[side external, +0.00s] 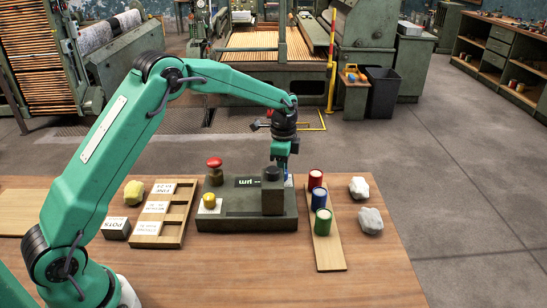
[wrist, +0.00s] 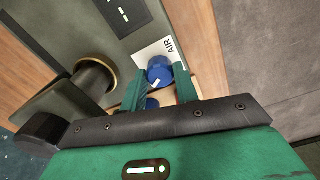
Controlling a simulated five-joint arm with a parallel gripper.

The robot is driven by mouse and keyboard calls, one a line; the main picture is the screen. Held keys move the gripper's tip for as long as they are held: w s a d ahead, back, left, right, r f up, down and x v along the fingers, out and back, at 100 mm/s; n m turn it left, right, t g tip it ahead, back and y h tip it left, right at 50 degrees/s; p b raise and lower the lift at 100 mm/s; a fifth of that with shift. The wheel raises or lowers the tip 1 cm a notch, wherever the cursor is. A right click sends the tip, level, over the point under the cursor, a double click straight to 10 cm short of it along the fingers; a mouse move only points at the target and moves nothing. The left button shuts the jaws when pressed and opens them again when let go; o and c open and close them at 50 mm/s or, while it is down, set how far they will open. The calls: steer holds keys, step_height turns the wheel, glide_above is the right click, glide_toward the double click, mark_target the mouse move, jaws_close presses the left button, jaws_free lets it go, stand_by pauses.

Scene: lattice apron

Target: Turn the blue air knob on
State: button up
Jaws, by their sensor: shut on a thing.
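The blue air knob (wrist: 160,70) sits beside a white label (wrist: 155,51) reading AIR on the dark grey-green control box (side external: 240,222). A short pale mark shows on the knob's lower left edge. My gripper (wrist: 160,82) is shut on the knob, with one finger on each side. In the side external view my gripper (side external: 282,168) reaches down behind the dark upright block on the box. Only a sliver of blue shows there, so the knob is mostly hidden.
The box also carries a red mushroom button (side external: 214,163), a yellow knob (side external: 209,200) and a small display (side external: 247,182). Red, blue and green pots stand on a wooden board (side external: 329,256) at its right. A labelled wooden tray (side external: 146,240) lies left. The front table is clear.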

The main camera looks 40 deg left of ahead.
steer(key=n, duration=0.6)
steer(key=shift+r, duration=0.1)
steer(key=n, duration=0.5)
steer(key=shift+n, duration=0.4)
steer(key=o, duration=1)
steer(key=shift+r, duration=3.85)
steer(key=shift+r, duration=0.15)
